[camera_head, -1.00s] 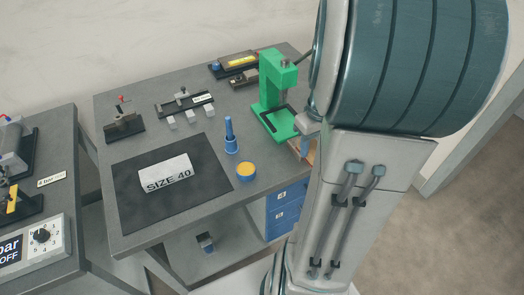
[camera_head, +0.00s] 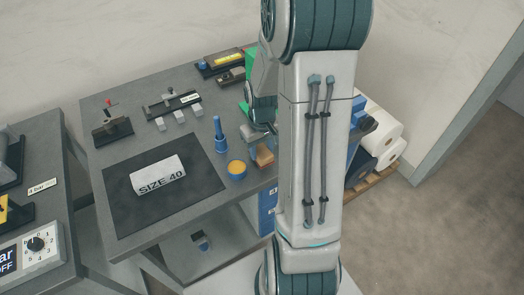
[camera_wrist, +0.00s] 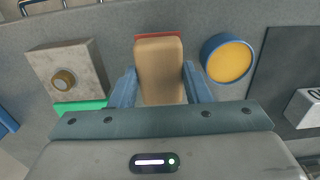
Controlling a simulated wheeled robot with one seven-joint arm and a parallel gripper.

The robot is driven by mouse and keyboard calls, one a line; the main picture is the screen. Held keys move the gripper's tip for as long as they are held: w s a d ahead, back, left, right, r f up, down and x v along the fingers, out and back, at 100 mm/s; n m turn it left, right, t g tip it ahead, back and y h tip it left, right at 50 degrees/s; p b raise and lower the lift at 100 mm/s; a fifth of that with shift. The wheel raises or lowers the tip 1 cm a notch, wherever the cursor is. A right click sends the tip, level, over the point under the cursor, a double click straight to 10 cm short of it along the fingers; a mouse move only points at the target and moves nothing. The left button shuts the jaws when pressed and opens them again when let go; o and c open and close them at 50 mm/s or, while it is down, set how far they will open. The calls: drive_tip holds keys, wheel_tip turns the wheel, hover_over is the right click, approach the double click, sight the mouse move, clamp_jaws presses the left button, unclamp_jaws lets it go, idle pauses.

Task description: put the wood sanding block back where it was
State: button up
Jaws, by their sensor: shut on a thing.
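The wood sanding block (camera_wrist: 160,72) is tan with rounded corners and sits between the two blue fingers of my gripper (camera_wrist: 161,88) in the wrist view. My gripper is shut on it. A red strip (camera_wrist: 158,35) shows at its far end; I cannot tell whether it belongs to the block or lies under it. In the head view the block (camera_head: 264,156) is low at the bench's right edge, beside the blue jar, and my gripper (camera_head: 262,146) is partly hidden by my arm. Whether the block touches the bench is unclear.
The blue jar with yellow contents (camera_wrist: 229,60) stands just right of the block. A grey block with a brass knob (camera_wrist: 68,80) is to the left. A blue upright holder (camera_head: 219,134) stands behind the jar.

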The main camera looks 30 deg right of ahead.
drive_tip(key=shift+f, duration=1)
drive_tip(key=shift+f, duration=0.1)
drive_tip(key=shift+f, duration=0.15)
drive_tip(key=o, duration=1)
drive_tip(key=shift+c, duration=0.2)
